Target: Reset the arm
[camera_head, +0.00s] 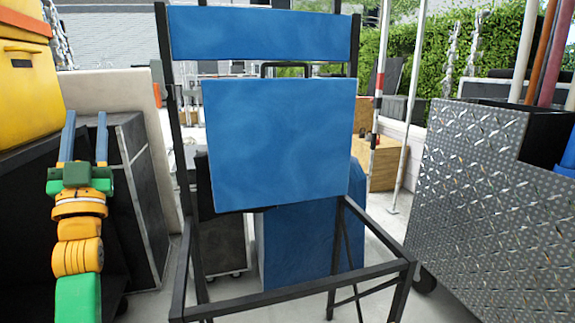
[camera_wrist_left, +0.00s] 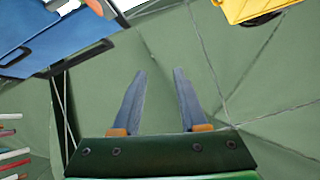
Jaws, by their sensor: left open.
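My left gripper (camera_head: 85,140) is raised at the left of the head view, pointing up, with its two blue fingers apart and nothing between them. In the left wrist view the two fingers (camera_wrist_left: 160,100) are also spread, with only a plain green surface beyond them. The left arm's yellow and green links show below the gripper. My right gripper does not show in either view.
Black crates (camera_head: 135,190) and a yellow box (camera_head: 25,90) are at left. A metal diamond-plate cart (camera_head: 490,210) stands at right.

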